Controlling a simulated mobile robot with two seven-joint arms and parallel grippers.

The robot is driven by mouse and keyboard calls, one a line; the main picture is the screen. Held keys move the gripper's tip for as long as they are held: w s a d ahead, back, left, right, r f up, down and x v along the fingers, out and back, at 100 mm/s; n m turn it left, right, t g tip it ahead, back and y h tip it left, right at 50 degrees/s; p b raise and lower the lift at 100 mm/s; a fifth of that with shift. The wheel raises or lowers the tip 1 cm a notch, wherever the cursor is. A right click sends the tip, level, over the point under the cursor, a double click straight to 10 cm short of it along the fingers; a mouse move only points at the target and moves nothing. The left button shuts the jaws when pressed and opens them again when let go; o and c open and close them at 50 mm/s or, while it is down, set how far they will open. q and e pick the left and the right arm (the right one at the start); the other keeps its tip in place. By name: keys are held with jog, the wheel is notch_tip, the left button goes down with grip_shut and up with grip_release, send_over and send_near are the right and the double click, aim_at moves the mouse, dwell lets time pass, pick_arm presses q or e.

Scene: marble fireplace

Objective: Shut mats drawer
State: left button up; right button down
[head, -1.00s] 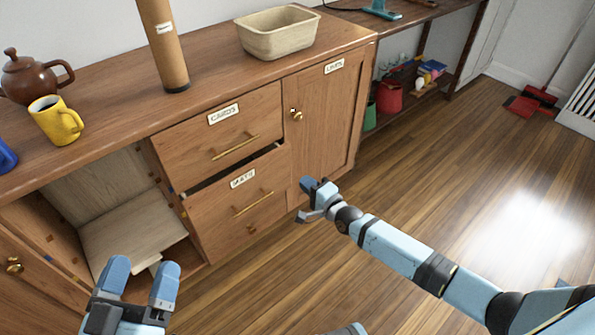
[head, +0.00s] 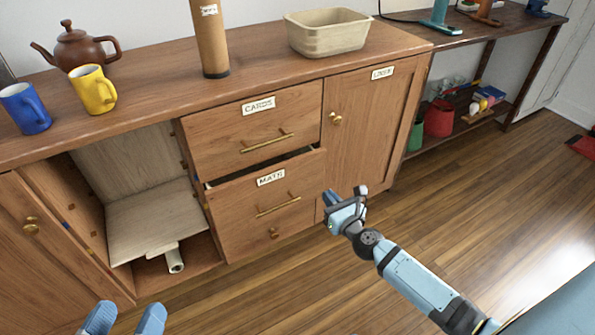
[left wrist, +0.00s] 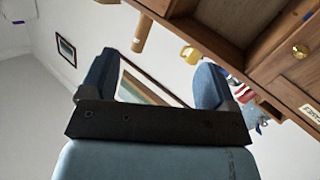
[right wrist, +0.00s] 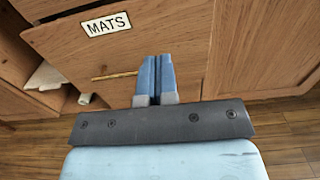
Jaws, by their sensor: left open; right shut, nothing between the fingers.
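The mats drawer (head: 262,207), labelled MATS, is slightly open: a dark gap shows along its top edge, below the cards drawer (head: 252,128). It has a brass bar handle (head: 278,206) and a small knob below. In the right wrist view the drawer front (right wrist: 150,50) fills the middle, its handle (right wrist: 115,76) left of the fingers. My right gripper (head: 330,200) is shut and empty, in front of the drawer's right side; I cannot tell whether it touches. My left gripper (head: 125,318) is open and empty at the bottom left, away from the drawer.
An open compartment (head: 150,215) with a shelf and a rolled item lies left of the drawer. The linen cupboard door (head: 370,130) is at its right. A teapot (head: 75,45), mugs, a tube (head: 210,40) and a basin (head: 327,35) stand on top. The floor ahead is clear.

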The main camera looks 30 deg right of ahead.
aim_at(301, 164)
jog(key=w+b, duration=0.1)
jog(key=w, duration=1)
jog(key=shift+w+a, duration=0.2)
jog(key=shift+w, duration=0.6)
pick_arm(q)
jog(key=shift+w+a+r+m, duration=0.1)
jog(key=shift+w+a+m, duration=0.05)
jog(key=shift+w+m, duration=0.15)
pick_arm(e)
jog(key=shift+w, duration=0.1)
